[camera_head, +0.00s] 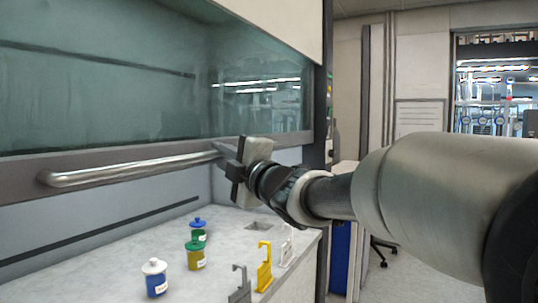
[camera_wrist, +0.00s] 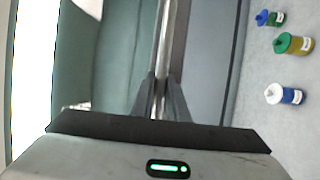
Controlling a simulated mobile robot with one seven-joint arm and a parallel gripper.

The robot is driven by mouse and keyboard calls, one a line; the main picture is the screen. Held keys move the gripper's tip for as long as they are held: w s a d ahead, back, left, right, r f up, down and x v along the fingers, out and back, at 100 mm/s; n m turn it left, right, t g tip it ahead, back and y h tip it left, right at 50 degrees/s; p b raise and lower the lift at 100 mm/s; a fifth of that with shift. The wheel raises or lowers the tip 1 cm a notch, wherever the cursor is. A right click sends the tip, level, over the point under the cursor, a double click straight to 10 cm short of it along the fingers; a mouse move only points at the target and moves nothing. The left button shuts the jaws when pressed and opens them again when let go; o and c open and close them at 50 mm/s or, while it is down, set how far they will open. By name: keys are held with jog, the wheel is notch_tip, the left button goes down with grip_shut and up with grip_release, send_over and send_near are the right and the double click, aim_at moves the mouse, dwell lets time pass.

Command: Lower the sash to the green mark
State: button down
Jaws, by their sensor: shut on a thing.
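The fume hood sash (camera_head: 110,75) is a large tinted glass pane in a grey frame, part-way down, with an open gap between it and the worktop. A silver bar handle (camera_head: 130,170) runs along its lower frame. My gripper (camera_head: 226,155) is at the right end of this handle. In the wrist view the two dark fingers of my gripper (camera_wrist: 162,100) close on the handle (camera_wrist: 163,50), with the sash glass (camera_wrist: 115,60) to its left. I see no green mark in either view; the right post is partly hidden by my gripper and arm.
On the worktop (camera_head: 110,275) below stand a white-capped blue bottle (camera_head: 155,278), a green-capped yellow bottle (camera_head: 195,255) and a blue-capped green bottle (camera_head: 198,231). Grey (camera_head: 239,284), yellow (camera_head: 264,266) and white (camera_head: 287,245) hook-shaped stands are near its right edge.

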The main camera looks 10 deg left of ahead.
jog(key=shift+r, duration=0.15)
jog(key=c, duration=1.7)
grip_release()
jog(key=shift+d, duration=0.1)
jog(key=v, duration=1.7)
jog(key=shift+s+p, duration=0.2)
jog(key=shift+p, duration=0.1)
